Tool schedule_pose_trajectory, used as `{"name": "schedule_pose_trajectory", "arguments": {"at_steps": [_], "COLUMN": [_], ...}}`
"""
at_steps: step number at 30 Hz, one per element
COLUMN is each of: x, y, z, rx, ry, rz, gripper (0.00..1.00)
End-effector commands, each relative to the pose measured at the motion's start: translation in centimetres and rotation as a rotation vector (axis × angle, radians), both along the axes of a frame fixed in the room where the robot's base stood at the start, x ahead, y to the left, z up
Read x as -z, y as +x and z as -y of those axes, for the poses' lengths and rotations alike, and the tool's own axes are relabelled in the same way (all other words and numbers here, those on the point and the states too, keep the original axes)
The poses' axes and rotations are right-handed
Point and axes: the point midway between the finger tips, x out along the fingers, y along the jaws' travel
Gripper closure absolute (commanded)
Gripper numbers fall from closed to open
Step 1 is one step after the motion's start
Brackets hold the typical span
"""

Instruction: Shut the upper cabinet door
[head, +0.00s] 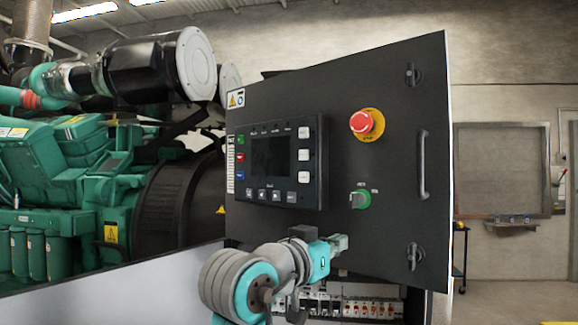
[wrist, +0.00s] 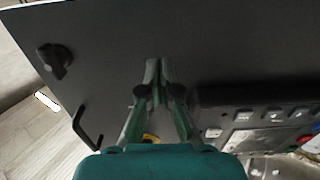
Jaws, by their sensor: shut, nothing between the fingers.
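The upper cabinet door (head: 400,180) is a dark panel with a screen unit, a red emergency stop button (head: 366,124), a green knob (head: 361,198), a bar handle (head: 423,165) and two latches near its right edge. It stands open, its right side swung out towards me. My gripper (head: 341,242) is in front of the door's lower part, below the green knob. In the wrist view my gripper (wrist: 155,68) is shut and empty, fingertips pointing at the door's dark face (wrist: 210,45); I cannot tell whether they touch it. A latch (wrist: 55,61) shows left of them.
Below the door, a row of breakers (head: 350,306) is exposed. A green genset engine (head: 60,170) stands at the left, with a black air filter (head: 150,68) above. Right of the door is open floor, with a small dark cart (head: 460,250) and a wall-mounted frame (head: 503,170) beyond.

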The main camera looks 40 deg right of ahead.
Motion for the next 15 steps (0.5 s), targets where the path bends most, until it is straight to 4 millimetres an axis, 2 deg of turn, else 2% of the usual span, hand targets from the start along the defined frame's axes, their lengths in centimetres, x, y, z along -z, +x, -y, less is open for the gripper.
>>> {"name": "schedule_pose_trajectory", "arguments": {"at_steps": [8, 15], "x": [0.0, -0.01], "y": [0.0, 0.29], "z": [0.03, 0.83], "rx": [0.0, 0.001], "ry": [0.0, 0.0], "rz": [0.0, -0.001], "gripper": [1.0, 1.0]}}
